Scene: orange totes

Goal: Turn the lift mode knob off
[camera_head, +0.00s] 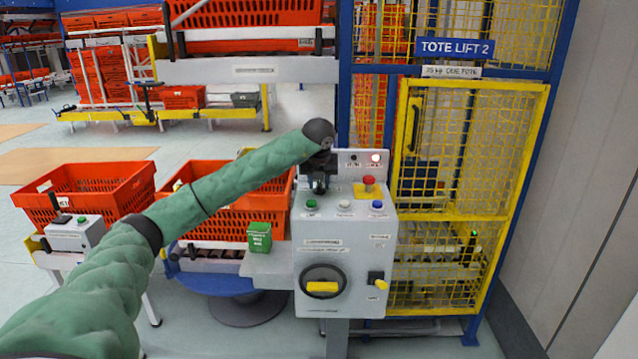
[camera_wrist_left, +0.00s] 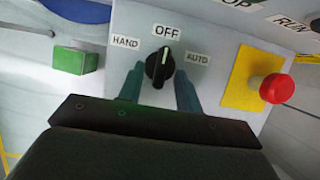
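The lift mode knob (camera_wrist_left: 160,67) is a black rotary knob with a white pointer line. It sits below the OFF label (camera_wrist_left: 166,32), with HAND to its left and AUTO to its right. The white line points up toward OFF, leaning slightly right. My left gripper (camera_wrist_left: 159,90) is open, with one finger on each side of the knob; I cannot tell whether either finger touches it. In the head view, my left gripper (camera_head: 319,184) is at the upper left of the grey control box (camera_head: 335,240) and hides the knob. My right gripper is not in view.
A red mushroom button (camera_head: 369,182) on a yellow plate is right of the gripper. Green, white and blue buttons are below. A green box (camera_head: 259,237) and orange totes (camera_head: 230,222) stand left; a yellow mesh gate (camera_head: 450,150) is right.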

